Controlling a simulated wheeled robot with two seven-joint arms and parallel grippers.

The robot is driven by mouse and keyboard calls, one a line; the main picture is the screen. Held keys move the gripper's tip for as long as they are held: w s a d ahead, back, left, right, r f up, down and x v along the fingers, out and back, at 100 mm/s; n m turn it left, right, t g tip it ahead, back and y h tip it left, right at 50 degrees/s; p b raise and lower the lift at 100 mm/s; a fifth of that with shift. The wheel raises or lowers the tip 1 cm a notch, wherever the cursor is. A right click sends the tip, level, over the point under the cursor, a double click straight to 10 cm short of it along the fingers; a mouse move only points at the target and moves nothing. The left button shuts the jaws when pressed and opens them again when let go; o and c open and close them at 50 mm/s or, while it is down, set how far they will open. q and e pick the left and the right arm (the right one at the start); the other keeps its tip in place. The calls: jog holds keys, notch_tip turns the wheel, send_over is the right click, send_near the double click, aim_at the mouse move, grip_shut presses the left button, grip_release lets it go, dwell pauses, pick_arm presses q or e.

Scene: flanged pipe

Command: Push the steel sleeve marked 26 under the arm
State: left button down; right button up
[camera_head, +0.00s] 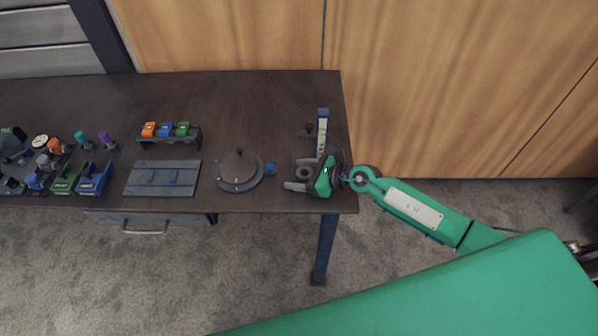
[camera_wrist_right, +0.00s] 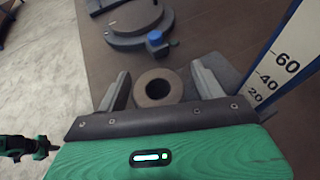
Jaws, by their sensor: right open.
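The steel sleeve (camera_wrist_right: 158,88) is a dark ring with a round hole, seen from above in the right wrist view. In the head view the sleeve (camera_head: 304,173) sits near the right end of the table, on the base of a stand. My right gripper (camera_wrist_right: 158,90) is open, with one finger on each side of the sleeve; I cannot tell whether they touch it. In the head view my right gripper (camera_head: 306,187) reaches in from the right over the table's edge. No number 26 is legible. My left gripper is not in view.
An upright scale (camera_wrist_right: 275,75) marked 20, 40 and 60 stands right of the sleeve. A round grey device (camera_head: 240,171) with a blue knob (camera_head: 270,169) lies to the left. Further left are a flat panel (camera_head: 162,178) and a rack (camera_head: 170,134) of coloured blocks. The table's back middle is clear.

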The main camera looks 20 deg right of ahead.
jog(key=shift+a, duration=0.1)
jog(key=c, duration=1.5)
jog(key=shift+o, duration=0.2)
jog(key=shift+w, duration=0.1)
